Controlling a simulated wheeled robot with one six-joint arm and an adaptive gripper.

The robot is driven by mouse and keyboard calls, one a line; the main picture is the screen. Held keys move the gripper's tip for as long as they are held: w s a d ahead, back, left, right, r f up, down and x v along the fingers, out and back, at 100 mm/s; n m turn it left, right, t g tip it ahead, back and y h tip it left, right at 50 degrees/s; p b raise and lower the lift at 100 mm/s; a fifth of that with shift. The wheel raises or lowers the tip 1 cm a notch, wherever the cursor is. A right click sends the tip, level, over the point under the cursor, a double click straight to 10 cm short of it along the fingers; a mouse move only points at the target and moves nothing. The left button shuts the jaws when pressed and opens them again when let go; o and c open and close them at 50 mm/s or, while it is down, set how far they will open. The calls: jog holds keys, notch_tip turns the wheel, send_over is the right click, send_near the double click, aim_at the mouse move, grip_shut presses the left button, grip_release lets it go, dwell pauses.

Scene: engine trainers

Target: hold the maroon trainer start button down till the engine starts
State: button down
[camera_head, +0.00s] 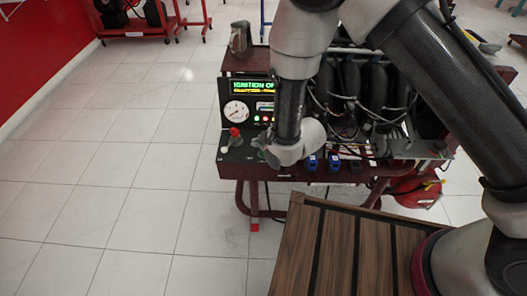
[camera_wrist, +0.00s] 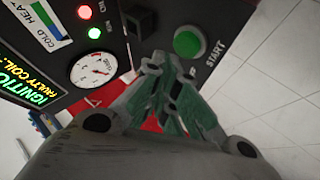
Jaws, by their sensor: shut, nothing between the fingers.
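The maroon trainer (camera_head: 230,170) stands ahead, with a control panel and an engine on its frame. Its green start button (camera_wrist: 188,42) shows in the wrist view, beside the word START, on a dark panel. The lit display (camera_head: 254,88) begins with "IGNITION"; the wrist view shows "FAULTY COIL" below that.
A round gauge (camera_head: 236,111) and a red knob (camera_head: 234,132) are on the panel. A metal cup (camera_head: 240,40) stands on the trainer's top. Engine hoses and cables lie right of my wrist. The tiled floor at left is clear.

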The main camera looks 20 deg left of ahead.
aim_at(261, 154)
jog(key=shift+f, duration=0.15)
jog(key=shift+f, duration=0.3)
jog(key=shift+f, duration=0.5)
dwell(1.6)
jog(key=shift+r, duration=0.1)
dwell(1.4)
jog(key=shift+r, duration=0.85)
jog(key=shift+r, duration=2.5)
